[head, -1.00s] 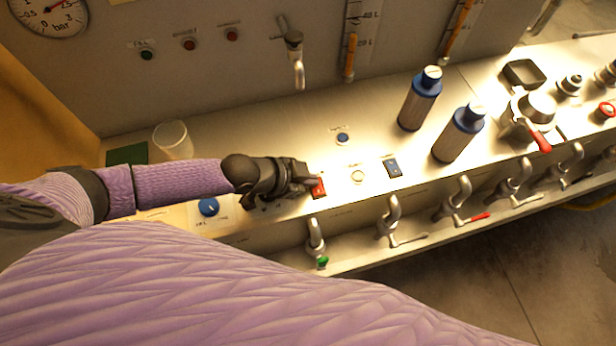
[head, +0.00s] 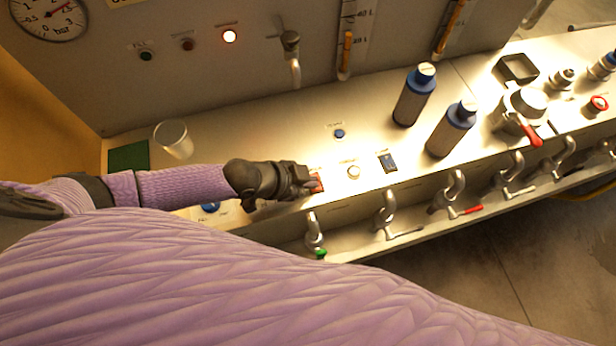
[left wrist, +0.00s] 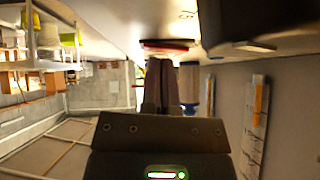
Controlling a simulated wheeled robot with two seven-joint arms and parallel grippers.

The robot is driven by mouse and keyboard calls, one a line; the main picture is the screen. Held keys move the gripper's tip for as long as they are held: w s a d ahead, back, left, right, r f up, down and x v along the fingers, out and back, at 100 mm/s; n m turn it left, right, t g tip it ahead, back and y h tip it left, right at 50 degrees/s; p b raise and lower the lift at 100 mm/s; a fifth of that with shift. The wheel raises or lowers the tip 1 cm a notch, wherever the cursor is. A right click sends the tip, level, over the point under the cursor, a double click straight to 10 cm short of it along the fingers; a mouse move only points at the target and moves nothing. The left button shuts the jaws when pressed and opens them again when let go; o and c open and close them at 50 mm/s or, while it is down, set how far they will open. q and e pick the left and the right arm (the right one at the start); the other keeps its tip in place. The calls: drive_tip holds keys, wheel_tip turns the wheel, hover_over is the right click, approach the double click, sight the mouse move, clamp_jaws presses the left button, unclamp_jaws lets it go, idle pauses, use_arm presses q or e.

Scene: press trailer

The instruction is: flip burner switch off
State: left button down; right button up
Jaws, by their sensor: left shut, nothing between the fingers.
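A red rocker switch (head: 318,183) sits on the light counter top near its front edge; I take it for the burner switch, though its label is too small to read. My left gripper (head: 307,181) is shut and empty, with its fingertips right at the switch and partly covering it. In the left wrist view the shut fingers (left wrist: 160,85) reach toward the red switch (left wrist: 167,45); I cannot tell whether they touch it. A lamp (head: 229,36) glows on the back panel. Its two neighbours (head: 188,44) look dark. My right gripper is not in view.
A round white button (head: 353,172), a blue rocker switch (head: 388,162) and a blue button (head: 339,133) lie close by. Two blue-and-grey bottles (head: 414,95) stand to the right. A clear cup (head: 173,139) stands at the left. Taps (head: 386,214) line the front edge.

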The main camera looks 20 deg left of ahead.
use_arm(q)
wheel_tip(320, 180, up, 5)
drive_tip(key=p, duration=0.4)
drive_tip(key=shift+s+d, duration=0.15)
drive_tip(key=p+v, duration=0.1)
drive_tip(key=v, duration=0.8)
drive_tip(key=shift+s+a+f, duration=0.3)
